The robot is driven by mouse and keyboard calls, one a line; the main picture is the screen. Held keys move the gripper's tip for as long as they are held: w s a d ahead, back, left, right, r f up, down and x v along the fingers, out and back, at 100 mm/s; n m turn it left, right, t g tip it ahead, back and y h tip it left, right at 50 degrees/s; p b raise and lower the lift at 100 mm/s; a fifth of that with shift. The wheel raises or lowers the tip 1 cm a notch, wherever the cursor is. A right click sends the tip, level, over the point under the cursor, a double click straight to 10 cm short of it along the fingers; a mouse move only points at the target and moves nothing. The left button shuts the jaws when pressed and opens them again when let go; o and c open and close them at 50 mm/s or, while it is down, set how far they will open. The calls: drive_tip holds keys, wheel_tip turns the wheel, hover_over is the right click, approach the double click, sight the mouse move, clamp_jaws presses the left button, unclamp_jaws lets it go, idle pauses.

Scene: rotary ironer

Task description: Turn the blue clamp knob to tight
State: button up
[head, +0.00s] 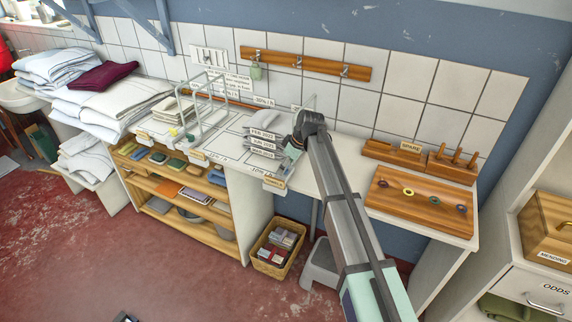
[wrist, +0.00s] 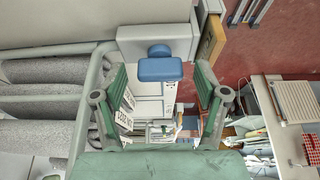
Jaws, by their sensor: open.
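The blue clamp knob (wrist: 160,69) shows in the upper middle of the wrist view, a wide blue block with a smaller round blue part behind it. It stands at a pale grey housing (wrist: 133,42). My gripper (wrist: 161,76) is open, with one green finger to the left of the knob and one to the right. Clear gaps show on both sides, and neither finger appears to touch it. How far the knob lies beyond the fingertips is hard to tell. I cannot make out the knob in the head view.
Grey padded rollers (wrist: 45,75) and pale rails fill the left of the wrist view. A wooden-edged panel (wrist: 211,40) stands close to the right finger. In the head view, a wooden board with several coloured rings (head: 425,205) lies right of my arm, and a basket (head: 278,248) stands on the floor.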

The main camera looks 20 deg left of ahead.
drive_tip(key=c, duration=1.2)
drive_tip(key=shift+o, duration=0.2)
drive_tip(key=shift+s+m, duration=0.1)
drive_tip(key=shift+m, duration=0.3)
drive_tip(key=m+t+b, duration=0.1)
drive_tip(key=m, duration=0.1)
drive_tip(key=shift+s+f+m+h+b, duration=0.1)
drive_tip(key=shift+m+h+b, duration=0.2)
drive_tip(key=shift+b, duration=0.05)
drive_tip(key=m+t, duration=0.1)
drive_tip(key=m, duration=0.1)
drive_tip(key=m+t+h+b, duration=0.1)
drive_tip(key=m, duration=0.2)
drive_tip(key=shift+a, duration=0.1)
drive_tip(key=m, duration=0.2)
drive_tip(key=m+h+b, duration=0.1)
drive_tip(key=m, duration=0.1)
drive_tip(key=shift+s+a+m+t+h, duration=0.1)
drive_tip(key=shift+m+t+h, duration=0.2)
drive_tip(key=shift+m+t, duration=0.1)
drive_tip(key=m+h+b, duration=0.1)
drive_tip(key=m, duration=0.3)
drive_tip(key=shift+m+h, duration=0.4)
